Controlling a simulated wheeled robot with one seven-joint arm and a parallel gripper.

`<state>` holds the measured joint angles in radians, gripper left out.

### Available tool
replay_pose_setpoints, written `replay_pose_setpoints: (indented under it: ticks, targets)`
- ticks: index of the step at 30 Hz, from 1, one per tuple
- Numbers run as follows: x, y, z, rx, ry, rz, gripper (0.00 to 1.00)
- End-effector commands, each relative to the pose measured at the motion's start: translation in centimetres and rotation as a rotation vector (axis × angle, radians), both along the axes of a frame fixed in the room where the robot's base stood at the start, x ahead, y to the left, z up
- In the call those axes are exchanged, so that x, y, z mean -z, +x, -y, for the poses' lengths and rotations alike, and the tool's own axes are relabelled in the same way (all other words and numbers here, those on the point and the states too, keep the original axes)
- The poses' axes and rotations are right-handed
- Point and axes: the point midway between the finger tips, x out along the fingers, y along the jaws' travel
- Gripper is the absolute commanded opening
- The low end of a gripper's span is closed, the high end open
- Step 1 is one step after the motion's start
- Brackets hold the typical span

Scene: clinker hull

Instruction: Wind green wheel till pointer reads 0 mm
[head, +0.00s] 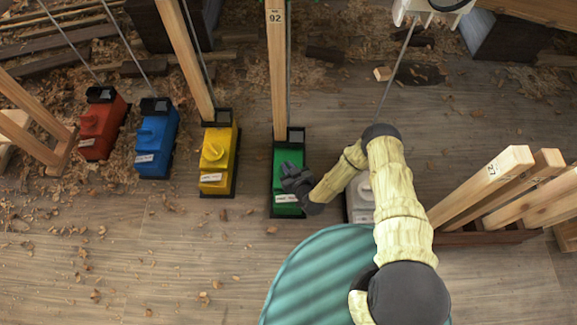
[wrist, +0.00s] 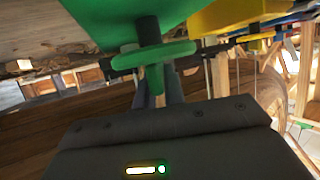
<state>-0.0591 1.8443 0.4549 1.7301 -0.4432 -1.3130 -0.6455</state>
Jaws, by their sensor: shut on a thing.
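The green box (head: 287,158) stands on the floor, with a white label on its lower part. In the wrist view the green wheel (wrist: 125,61) sits on a dark shaft on the green box (wrist: 105,20), with a green handle (wrist: 154,76) sticking out towards me. My gripper (head: 290,174) is over the green box and hides the wheel in the head view. The wrist view shows my gripper (wrist: 156,97) shut on the wheel's handle. I cannot make out a pointer or a millimetre scale.
Yellow (head: 217,158), blue (head: 157,137) and red (head: 103,123) boxes stand left of the green one. A grey box (head: 360,195) is close on its right, partly behind my arm. A post marked 92 (head: 277,70) rises behind. Timber (head: 480,187) stands at right.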

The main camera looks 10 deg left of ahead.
Motion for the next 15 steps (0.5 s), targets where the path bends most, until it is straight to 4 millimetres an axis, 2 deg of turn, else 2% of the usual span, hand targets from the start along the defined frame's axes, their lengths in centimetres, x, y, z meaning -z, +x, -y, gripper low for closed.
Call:
replay_pose_setpoints:
  ticks: [4,5,8,15]
  targets:
    - [-0.02,0.16,0.03,0.002,0.001,0.003,0.00]
    - [-0.03,0.16,0.02,0.002,0.001,0.003,0.15]
    - [-0.04,0.16,0.01,0.002,0.001,0.003,0.33]
    - [-0.04,0.08,-0.03,0.000,0.001,0.002,0.33]
